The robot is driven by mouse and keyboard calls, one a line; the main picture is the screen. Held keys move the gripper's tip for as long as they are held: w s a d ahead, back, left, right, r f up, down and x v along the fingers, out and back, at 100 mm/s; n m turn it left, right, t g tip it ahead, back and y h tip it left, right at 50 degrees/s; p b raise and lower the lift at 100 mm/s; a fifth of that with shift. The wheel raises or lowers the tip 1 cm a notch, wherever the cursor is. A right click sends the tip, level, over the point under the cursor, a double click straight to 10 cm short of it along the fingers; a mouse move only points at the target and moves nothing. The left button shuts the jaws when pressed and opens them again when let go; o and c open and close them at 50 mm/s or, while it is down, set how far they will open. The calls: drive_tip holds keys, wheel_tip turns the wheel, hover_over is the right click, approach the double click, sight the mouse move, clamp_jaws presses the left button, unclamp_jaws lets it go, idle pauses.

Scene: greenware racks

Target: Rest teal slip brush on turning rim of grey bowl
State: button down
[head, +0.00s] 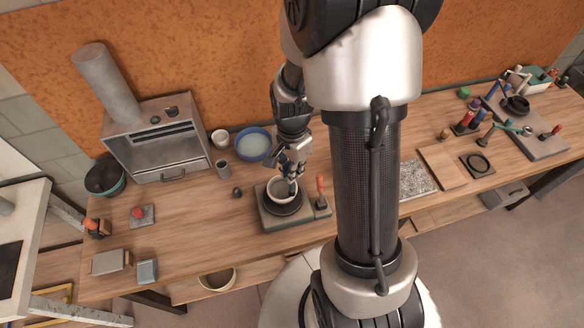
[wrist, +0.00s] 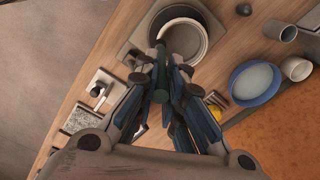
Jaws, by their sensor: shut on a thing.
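The grey bowl (head: 271,190) sits on a dark round wheel head on a grey base (head: 268,222); its pale rim also shows in the wrist view (wrist: 205,42). My gripper (head: 292,172) is just above the bowl. In the wrist view its fingers (wrist: 161,82) are shut on the teal slip brush (wrist: 161,92), which is dark green there. The brush points toward the bowl, and its dark tip overlaps the rim area in the picture. I cannot tell whether it touches the rim. The fingers hide part of the brush and the bowl's near side.
An orange-handled lever (head: 320,186) stands at the base's right. A blue basin (head: 253,144), a grey cup (head: 222,168) and a white cup (head: 220,137) stand behind left. A kiln-like metal box (head: 155,150) is farther left. Bench space left of the wheel is mostly clear.

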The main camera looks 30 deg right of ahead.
drive_tip(key=shift+f+b, duration=0.6)
idle(1.2)
drive_tip(key=shift+r, duration=0.15)
drive_tip(key=shift+r+p, duration=2.75)
drive_tip(key=shift+r, duration=0.65)
